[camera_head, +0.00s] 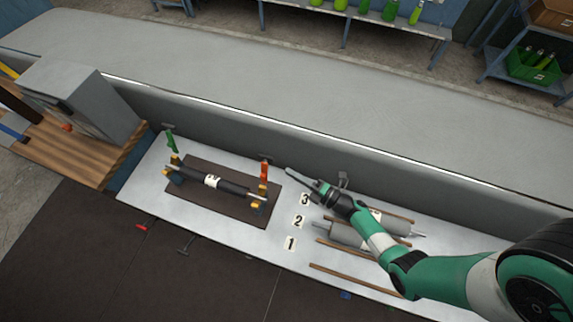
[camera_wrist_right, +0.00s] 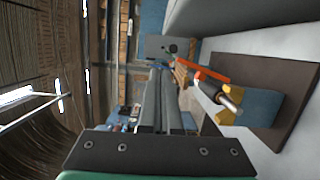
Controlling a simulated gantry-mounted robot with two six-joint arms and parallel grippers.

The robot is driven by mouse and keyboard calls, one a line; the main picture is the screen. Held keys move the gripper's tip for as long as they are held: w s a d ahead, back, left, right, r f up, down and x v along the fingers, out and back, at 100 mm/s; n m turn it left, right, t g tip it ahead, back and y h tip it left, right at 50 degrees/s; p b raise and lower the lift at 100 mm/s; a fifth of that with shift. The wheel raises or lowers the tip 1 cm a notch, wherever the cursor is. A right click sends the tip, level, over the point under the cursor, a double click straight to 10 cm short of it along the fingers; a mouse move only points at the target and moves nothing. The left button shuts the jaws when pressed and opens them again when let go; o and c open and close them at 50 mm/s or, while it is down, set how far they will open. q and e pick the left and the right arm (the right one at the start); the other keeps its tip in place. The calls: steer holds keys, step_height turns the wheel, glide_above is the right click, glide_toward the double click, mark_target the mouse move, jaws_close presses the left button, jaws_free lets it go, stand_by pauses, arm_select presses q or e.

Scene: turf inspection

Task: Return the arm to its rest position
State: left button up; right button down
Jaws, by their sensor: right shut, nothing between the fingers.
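My right arm (camera_head: 415,270), green and white, reaches in from the lower right in the head view. Its gripper (camera_head: 290,171) is shut and empty, its thin fingers pointing left above the white panel near the number 3 label (camera_head: 305,199). In the right wrist view the two fingers (camera_wrist_right: 158,95) lie side by side with nothing held. The black roller (camera_head: 214,182) sits in a holder on the dark board (camera_head: 222,213), left of and apart from the gripper. The roller's metal end shows in the right wrist view (camera_wrist_right: 230,97). My left gripper is out of view.
Grey rollers (camera_head: 345,235) lie by wooden strips beneath my right arm, partly hidden. A red clamp handle (camera_head: 264,172) and a green one (camera_head: 170,142) stand upright at the holder. A grey wall (camera_head: 240,129) runs behind the panel. A grey box (camera_head: 80,95) stands at left.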

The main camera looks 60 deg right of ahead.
steer(key=shift+s, duration=0.55)
steer(key=shift+a+r, duration=0.15)
